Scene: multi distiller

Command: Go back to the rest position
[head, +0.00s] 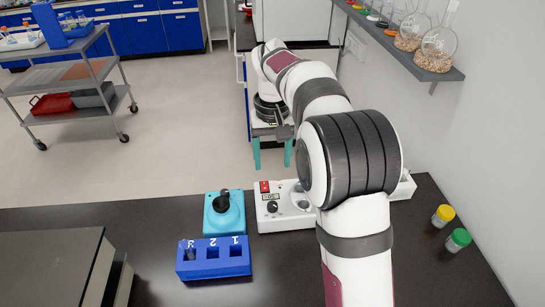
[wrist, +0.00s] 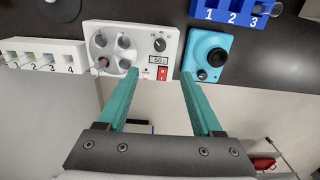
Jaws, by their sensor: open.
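My gripper (head: 272,158) is open and empty. Its two teal fingers point down past the far edge of the dark bench in the head view. In the wrist view, my gripper (wrist: 159,76) has its fingers spread apart, with nothing between the tips. The fingertips appear near the white device (wrist: 130,45), with no clear contact. My arm reaches over the bench and hides part of this white device (head: 268,218) in the head view.
A light-blue mixer (head: 224,214) and a dark-blue numbered rack (head: 213,273) holding a tube stand left of the white device. A white numbered rack (wrist: 45,45) is beside it. Yellow-capped (head: 443,215) and green-capped (head: 458,239) jars stand right. A shelf (head: 425,70) holds flasks.

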